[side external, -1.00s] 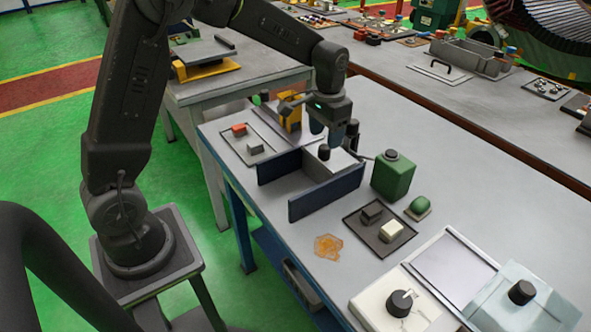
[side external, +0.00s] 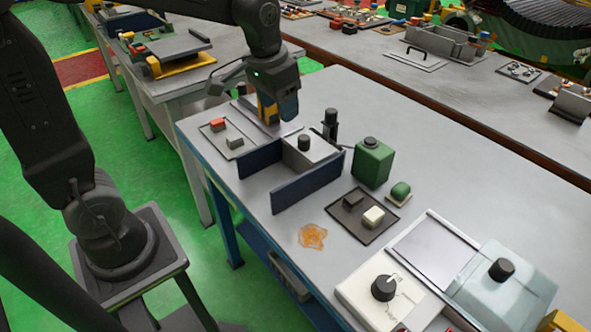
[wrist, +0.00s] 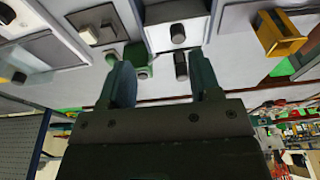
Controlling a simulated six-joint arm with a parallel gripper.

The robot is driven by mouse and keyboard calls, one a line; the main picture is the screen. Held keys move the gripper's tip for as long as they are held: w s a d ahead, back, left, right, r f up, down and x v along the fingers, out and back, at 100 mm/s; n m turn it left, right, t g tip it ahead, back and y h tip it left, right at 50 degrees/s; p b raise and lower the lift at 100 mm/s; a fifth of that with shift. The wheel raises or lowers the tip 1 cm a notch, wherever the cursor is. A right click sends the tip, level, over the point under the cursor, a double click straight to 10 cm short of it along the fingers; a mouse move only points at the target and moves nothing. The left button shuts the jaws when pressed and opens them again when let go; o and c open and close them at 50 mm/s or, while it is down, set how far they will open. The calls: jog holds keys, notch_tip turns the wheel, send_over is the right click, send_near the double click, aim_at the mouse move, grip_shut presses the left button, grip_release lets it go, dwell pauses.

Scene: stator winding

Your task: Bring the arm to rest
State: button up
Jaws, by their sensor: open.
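My gripper (side external: 285,108) is above the far left part of the grey workbench (side external: 225,185) in the side view, in front of a yellow fixture (side external: 266,108). In the wrist view both fingers of my gripper (wrist: 162,80) are spread apart with nothing between them. The wrist view shows the bench upside down beyond the fingers, with the yellow fixture (wrist: 279,38) at upper right. I cannot tell in the side view how high the fingertips are above the bench.
A dark blue-walled holder (side external: 305,190) has a pale block with a black knob (side external: 304,143) in it. Near it stand a black upright post (side external: 330,125) and a green box (side external: 372,165). A tray with red and grey blocks (side external: 228,140) lies left of it.

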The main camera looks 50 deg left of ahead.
jog(key=s+d+r+t, duration=0.1)
jog(key=s+d+t, duration=0.1)
jog(key=s, duration=1.3)
jog(key=shift+d+r+t, duration=0.3)
jog(key=shift+r+t, duration=0.05)
jog(key=shift+t, duration=0.35)
